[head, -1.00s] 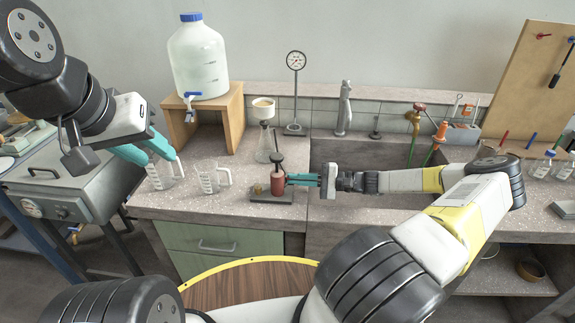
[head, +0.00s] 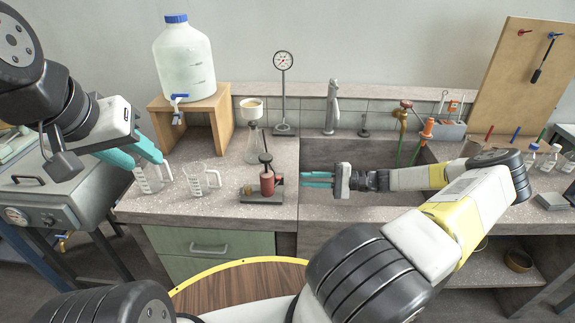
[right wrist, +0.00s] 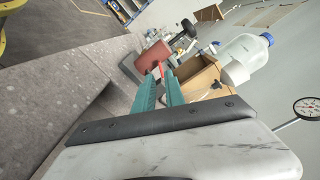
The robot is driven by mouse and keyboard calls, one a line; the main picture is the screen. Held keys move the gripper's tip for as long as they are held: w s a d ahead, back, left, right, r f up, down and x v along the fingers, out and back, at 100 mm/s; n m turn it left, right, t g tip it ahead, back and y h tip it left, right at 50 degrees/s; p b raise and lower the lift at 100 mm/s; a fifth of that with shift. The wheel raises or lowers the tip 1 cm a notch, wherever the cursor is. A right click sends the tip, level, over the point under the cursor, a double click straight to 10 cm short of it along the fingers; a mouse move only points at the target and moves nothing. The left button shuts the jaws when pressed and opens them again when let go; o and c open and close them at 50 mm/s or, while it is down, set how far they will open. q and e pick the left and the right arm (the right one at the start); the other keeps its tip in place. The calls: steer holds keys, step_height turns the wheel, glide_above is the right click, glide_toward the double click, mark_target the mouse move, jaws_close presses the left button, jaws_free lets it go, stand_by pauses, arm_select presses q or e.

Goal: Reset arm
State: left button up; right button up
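My right gripper (head: 302,179) reaches in from the right, low over the bench beside the sink, with a narrow gap between its teal fingers. It is empty. Its fingertips point left at a red cylinder on a dark base (head: 267,184) and are apart from it. In the right wrist view, the red cylinder (right wrist: 152,57) shows beyond the fingertips (right wrist: 161,73). My left gripper (head: 150,162) is at the left, its teal fingers spread, close to a clear beaker (head: 149,182). It partly covers the beaker; I cannot tell whether they touch.
A second beaker (head: 203,182) stands right of the first. A flask with a funnel (head: 252,142), a dial gauge (head: 283,65) and a wooden stand (head: 222,112) with a large jug (head: 184,60) are behind. The sink (head: 355,152) with taps lies right of centre.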

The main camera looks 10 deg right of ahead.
steer(key=shift+d, duration=0.2)
steer(key=s+a+r+n+g+h, duration=0.6)
steer(key=s+a+r+g+h, duration=0.15)
steer(key=r+h, duration=0.3)
steer(key=s+a+r+n+t+h, duration=0.1)
steer(key=s+r+t+h, duration=0.1)
steer(key=s+r+t, duration=0.2)
steer(key=s+a+r+n+t+h, duration=0.1)
steer(key=s+r+t, duration=0.3)
steer(key=s+r, duration=0.6)
step_height(320, 180, up, 6)
steer(key=shift+s+a+r+n+t+h, duration=0.15)
steer(key=shift+s+r+n+t+h, duration=0.25)
steer(key=shift+h, duration=0.45)
